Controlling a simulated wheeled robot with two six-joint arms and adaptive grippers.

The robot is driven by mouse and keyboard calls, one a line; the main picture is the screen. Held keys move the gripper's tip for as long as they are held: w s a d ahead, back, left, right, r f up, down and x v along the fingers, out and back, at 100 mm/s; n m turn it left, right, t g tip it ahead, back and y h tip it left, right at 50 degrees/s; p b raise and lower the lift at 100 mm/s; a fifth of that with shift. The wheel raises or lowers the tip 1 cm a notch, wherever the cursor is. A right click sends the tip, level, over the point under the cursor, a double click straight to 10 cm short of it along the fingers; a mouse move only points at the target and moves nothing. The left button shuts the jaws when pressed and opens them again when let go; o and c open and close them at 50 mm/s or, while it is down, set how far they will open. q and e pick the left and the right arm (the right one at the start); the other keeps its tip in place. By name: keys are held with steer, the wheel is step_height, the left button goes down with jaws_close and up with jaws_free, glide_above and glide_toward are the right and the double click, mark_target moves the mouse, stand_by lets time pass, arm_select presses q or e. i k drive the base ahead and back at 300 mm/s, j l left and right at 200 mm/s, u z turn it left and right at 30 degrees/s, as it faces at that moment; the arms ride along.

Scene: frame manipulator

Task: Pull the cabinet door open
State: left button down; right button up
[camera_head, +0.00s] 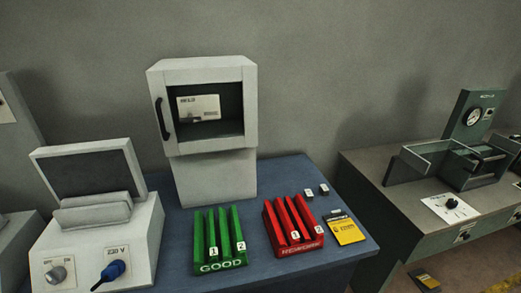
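A light grey cabinet (216,178) stands at the back of the blue table. Its upper part has a framed door (208,75) with a dark window. The door looks shut, flush with the cabinet front. A black curved handle (162,118) is on the left side of the door frame. A pale card or box with small print (199,107) shows through the window. Neither of my grippers is in view.
On the blue table (283,177) stand a green rack (220,256) marked GOOD, a red rack (293,240), two small blocks and a yellow-black box (345,230). A grey device (100,240) with a raised screen stands left. A bench (400,217) is at right.

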mark_target(207, 106)
steer(key=j+u, duration=0.2)
steer(key=u, duration=0.15)
steer(key=j+u, duration=0.2)
steer(key=u, duration=0.2)
steer(key=j+u, duration=0.35)
steer(key=k+l, duration=0.05)
steer(key=l, duration=0.05)
